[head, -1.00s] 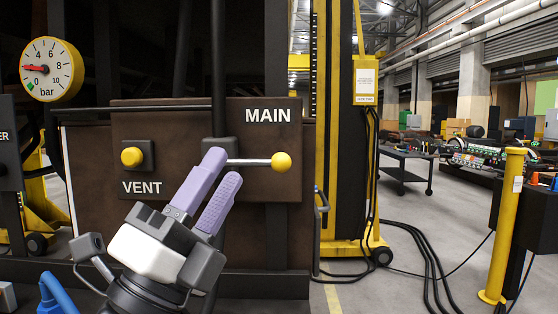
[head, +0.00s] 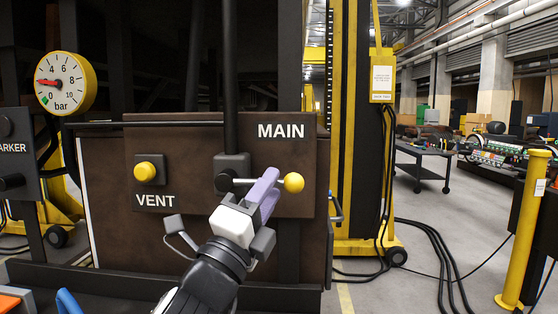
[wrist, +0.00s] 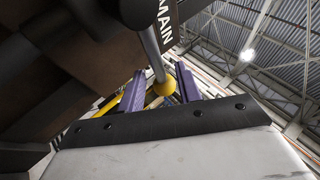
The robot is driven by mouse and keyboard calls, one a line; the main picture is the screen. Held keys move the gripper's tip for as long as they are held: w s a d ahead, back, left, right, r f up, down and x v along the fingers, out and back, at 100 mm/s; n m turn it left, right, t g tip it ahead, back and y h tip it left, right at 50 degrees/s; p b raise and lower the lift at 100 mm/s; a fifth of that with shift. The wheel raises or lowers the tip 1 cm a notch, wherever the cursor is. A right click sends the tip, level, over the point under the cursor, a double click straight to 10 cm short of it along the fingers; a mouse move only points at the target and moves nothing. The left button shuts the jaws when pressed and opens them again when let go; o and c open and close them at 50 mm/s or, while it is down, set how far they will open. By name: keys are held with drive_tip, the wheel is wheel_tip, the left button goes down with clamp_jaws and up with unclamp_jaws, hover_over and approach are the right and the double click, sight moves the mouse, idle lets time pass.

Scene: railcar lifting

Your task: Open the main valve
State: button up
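The MAIN valve lever (head: 243,181) points right, about level, from a dark hub (head: 232,162) on the brown panel. Its yellow ball knob (head: 293,183) is at the right end, under the white MAIN label (head: 281,131). My gripper (head: 266,187), with purple fingers, is at the lever just left of the knob and hides part of the rod. In the wrist view the fingers (wrist: 158,88) stand apart, with the knob (wrist: 164,86) and rod end showing in the gap between them. I cannot tell whether either finger touches the lever.
A yellow VENT button (head: 146,172) is left on the same panel. A round yellow-rimmed gauge (head: 64,83) is at upper left, its red needle pointing left. A yellow column (head: 350,130) stands right of the panel. Black cables (head: 437,250) lie on the floor at right.

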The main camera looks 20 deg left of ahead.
drive_tip(key=shift+p+x, duration=0.7)
drive_tip(key=shift+x, duration=1.4)
clamp_jaws()
